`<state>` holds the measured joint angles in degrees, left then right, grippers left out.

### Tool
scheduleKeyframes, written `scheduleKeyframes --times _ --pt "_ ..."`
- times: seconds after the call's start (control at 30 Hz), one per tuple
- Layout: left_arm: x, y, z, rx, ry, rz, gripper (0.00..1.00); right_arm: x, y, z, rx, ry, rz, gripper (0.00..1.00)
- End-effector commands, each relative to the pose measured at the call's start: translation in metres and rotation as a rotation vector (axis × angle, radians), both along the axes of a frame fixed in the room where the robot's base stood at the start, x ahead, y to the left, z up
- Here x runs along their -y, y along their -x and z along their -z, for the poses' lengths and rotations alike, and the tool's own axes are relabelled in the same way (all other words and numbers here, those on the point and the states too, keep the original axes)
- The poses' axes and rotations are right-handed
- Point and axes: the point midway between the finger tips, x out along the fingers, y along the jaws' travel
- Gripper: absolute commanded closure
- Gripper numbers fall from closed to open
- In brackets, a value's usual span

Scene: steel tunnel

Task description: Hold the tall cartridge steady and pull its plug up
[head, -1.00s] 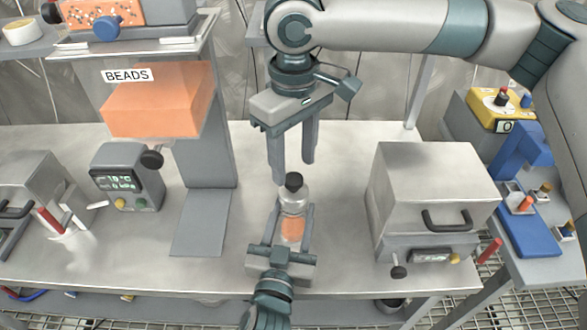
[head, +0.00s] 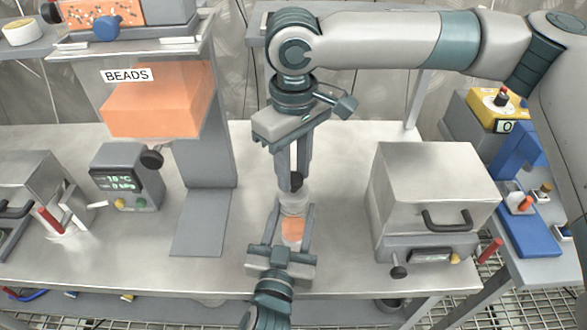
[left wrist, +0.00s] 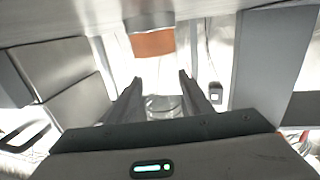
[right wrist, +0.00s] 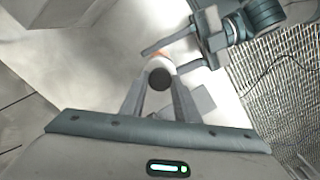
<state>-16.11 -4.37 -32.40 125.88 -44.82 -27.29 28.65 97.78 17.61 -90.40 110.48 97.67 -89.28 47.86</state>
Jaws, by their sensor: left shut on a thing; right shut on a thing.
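The tall cartridge (head: 292,231) stands upright on the steel table, clear above with orange contents below. It also shows in the left wrist view (left wrist: 153,43). My left gripper (head: 292,214) is shut on its body from the front, a finger on each side. The black plug (head: 297,181) is at the cartridge's top and shows as a dark round end in the right wrist view (right wrist: 159,79). My right gripper (head: 298,187) points down from above and is shut on the plug. The fingers partly hide the plug; I see no clear gap between it and the cartridge.
A grey box with a black handle (head: 440,185) stands to the right. The BEADS dispenser (head: 205,140) and a small display unit (head: 128,178) stand to the left. A blue fixture (head: 525,225) is at far right. The table behind the cartridge is clear.

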Motion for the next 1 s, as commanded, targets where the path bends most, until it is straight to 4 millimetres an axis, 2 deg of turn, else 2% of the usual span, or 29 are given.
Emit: scheduleKeyframes --times 0.13,0.4,0.43,0.5,0.83,1.0 --pt "0.000 0.000 0.001 -0.003 -0.003 -0.001 0.81 -0.001 0.000 -0.013 0.001 -0.003 0.000 1.00" --pt "0.000 0.000 0.001 -0.003 -0.002 -0.001 0.81 0.000 0.000 -0.014 0.001 -0.001 -0.001 1.00" --pt "0.000 0.000 0.002 -0.003 -0.002 -0.001 0.81 0.000 0.000 -0.014 0.001 -0.001 -0.001 0.64" --pt "0.000 0.000 0.001 -0.003 -0.002 -0.001 0.81 0.000 0.000 -0.014 0.001 -0.001 -0.001 0.52" --pt "0.000 0.000 0.001 -0.003 -0.003 -0.001 0.81 0.000 0.000 -0.015 0.001 -0.001 -0.001 0.52" --pt "-0.001 0.000 0.001 -0.003 -0.003 -0.001 0.81 -0.001 -0.001 -0.024 0.003 -0.001 -0.001 0.52"
